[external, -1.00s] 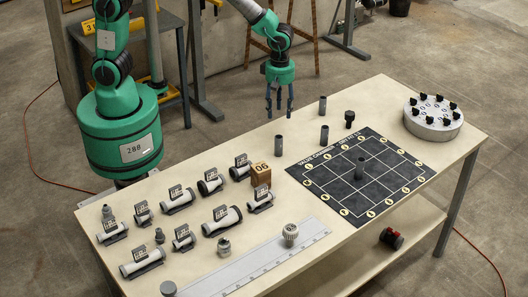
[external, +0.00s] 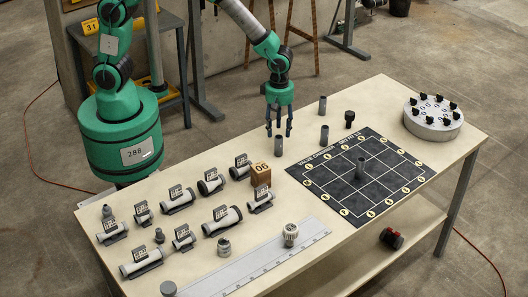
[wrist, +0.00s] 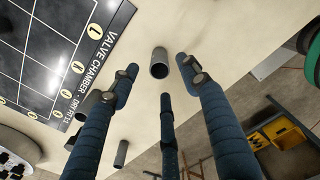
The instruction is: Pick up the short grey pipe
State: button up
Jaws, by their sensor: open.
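A short grey pipe (external: 278,146) stands upright near the table's back edge, left of the dark mat. In the wrist view its open top (wrist: 159,64) shows just beyond my fingertips. My gripper (external: 279,131) points down, open and empty, with its fingers just above and around the pipe's top in the external view. I cannot tell whether a finger touches it. Two similar grey pipes stand upright to the right, one nearer the mat (external: 324,135) and one farther back (external: 322,104).
The dark valve chamber mat (external: 330,193) lies to the right. A black-topped fitting (external: 349,119) stands behind it, and a round grey holder (external: 433,124) is at the far right. A wooden block marked 06 (external: 260,174) and several labelled pipe pieces fill the left.

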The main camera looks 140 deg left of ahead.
aim_at(279, 137)
jog(key=shift+f, duration=0.15)
jog(key=shift+f+b, duration=0.85)
jog(key=shift+f, duration=1.75)
jog(key=shift+c, duration=0.3)
jog(key=c, duration=1)
